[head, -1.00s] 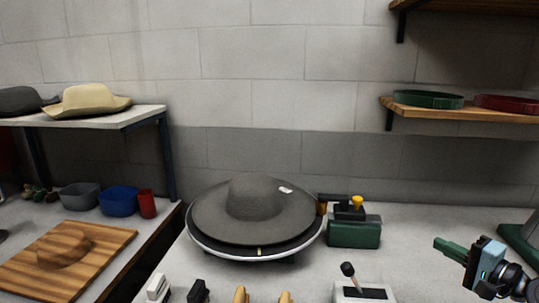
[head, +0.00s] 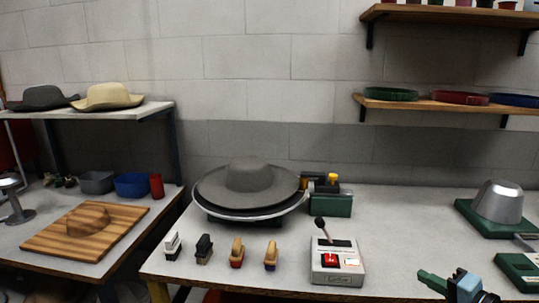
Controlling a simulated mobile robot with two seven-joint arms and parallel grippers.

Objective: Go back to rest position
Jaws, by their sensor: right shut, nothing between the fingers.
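My right gripper (head: 432,280) shows at the bottom right, over the front edge of the table, with its fingers together and nothing between them. My left gripper is out of view. A grey wide-brimmed hat (head: 248,176) sits brim-down on the round press base (head: 240,214) in the middle of the table. My right gripper is well apart from it, to the right and nearer to me.
A control box with a lever and red button (head: 338,262) stands near the front edge, left of my right gripper. Several brushes (head: 237,252) stand left of it. A metal dome on a green base (head: 497,203) stands at right. Side table holds a wooden board (head: 60,240).

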